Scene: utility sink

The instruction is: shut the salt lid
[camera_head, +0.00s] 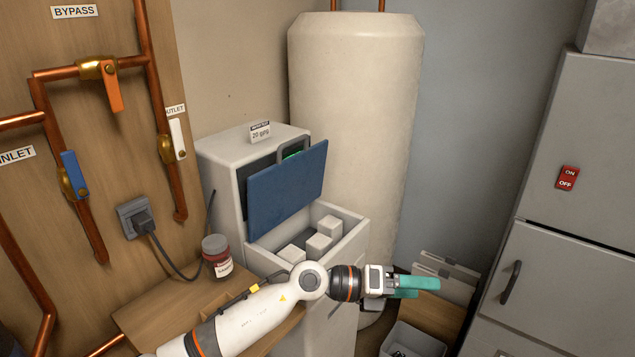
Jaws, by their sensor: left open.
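The blue salt lid (286,189) stands raised and tilted on the white softener cabinet (222,177). Below it the salt bin (350,240) is uncovered, with several pale salt blocks (319,245) inside. My left gripper (424,287) has teal fingers and is open and empty. It appears in front and to the right of the bin, apart from the lid, pointing right. My left arm hides part of the cabinet's lower front. My right gripper is not in view.
A tall cream tank (352,120) stands behind. A grey bin (412,341) is low at the right, near a grey metal cabinet (560,270).

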